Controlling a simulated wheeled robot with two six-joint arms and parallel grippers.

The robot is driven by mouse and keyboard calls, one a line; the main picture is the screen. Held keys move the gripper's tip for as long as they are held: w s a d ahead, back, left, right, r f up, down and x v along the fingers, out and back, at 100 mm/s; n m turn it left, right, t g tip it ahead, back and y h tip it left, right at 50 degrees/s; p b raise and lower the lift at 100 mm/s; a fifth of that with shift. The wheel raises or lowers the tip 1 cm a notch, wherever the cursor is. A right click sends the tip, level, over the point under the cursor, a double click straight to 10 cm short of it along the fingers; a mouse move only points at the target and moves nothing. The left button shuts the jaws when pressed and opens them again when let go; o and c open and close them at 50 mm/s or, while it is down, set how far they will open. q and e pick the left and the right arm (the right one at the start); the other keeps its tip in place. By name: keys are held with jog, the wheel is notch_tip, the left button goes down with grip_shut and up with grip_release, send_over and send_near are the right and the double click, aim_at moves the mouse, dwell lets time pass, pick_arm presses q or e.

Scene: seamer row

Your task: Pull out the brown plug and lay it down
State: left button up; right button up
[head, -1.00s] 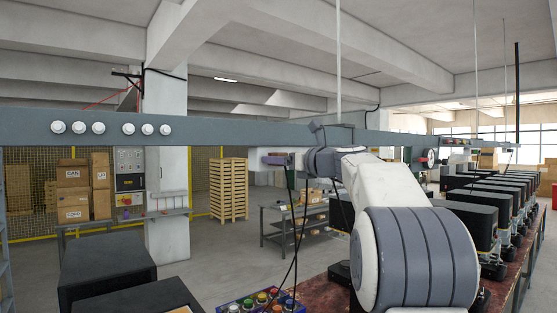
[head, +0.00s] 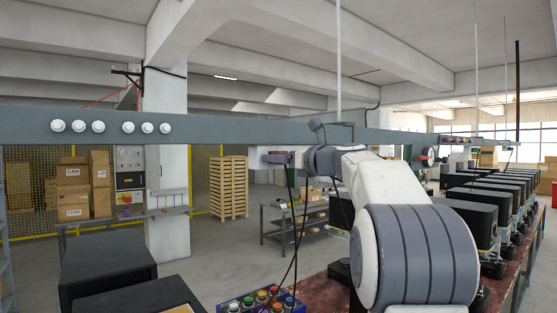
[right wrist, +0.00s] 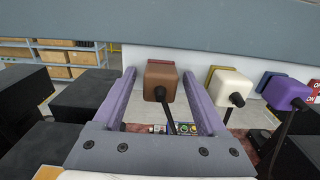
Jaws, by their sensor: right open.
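The brown plug (right wrist: 161,80) sits at the grey rail (right wrist: 230,30) in the right wrist view, with a black cord hanging from its near face. My right gripper (right wrist: 157,73) is open, with one purple finger on each side of the brown plug. I cannot tell whether either finger touches it. In the head view my right gripper (head: 274,158) is up at the long grey rail (head: 230,130), and the brown plug cannot be made out there. My left gripper is in neither view.
A white plug (right wrist: 230,87) and a purple plug (right wrist: 287,91) stand to the right of the brown one, each with a cord. Black boxes (head: 105,258) stand at the lower left.

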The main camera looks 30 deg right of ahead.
grip_shut()
jog(key=shift+s, duration=0.1)
jog(key=shift+s, duration=0.1)
jog(key=shift+s+d+b, duration=0.2)
jog(key=shift+s+b, duration=0.35)
jog(key=shift+s, duration=0.85)
jog(key=shift+s+d+b, duration=0.2)
jog(key=shift+s+b, duration=0.3)
jog(key=shift+s, duration=0.9)
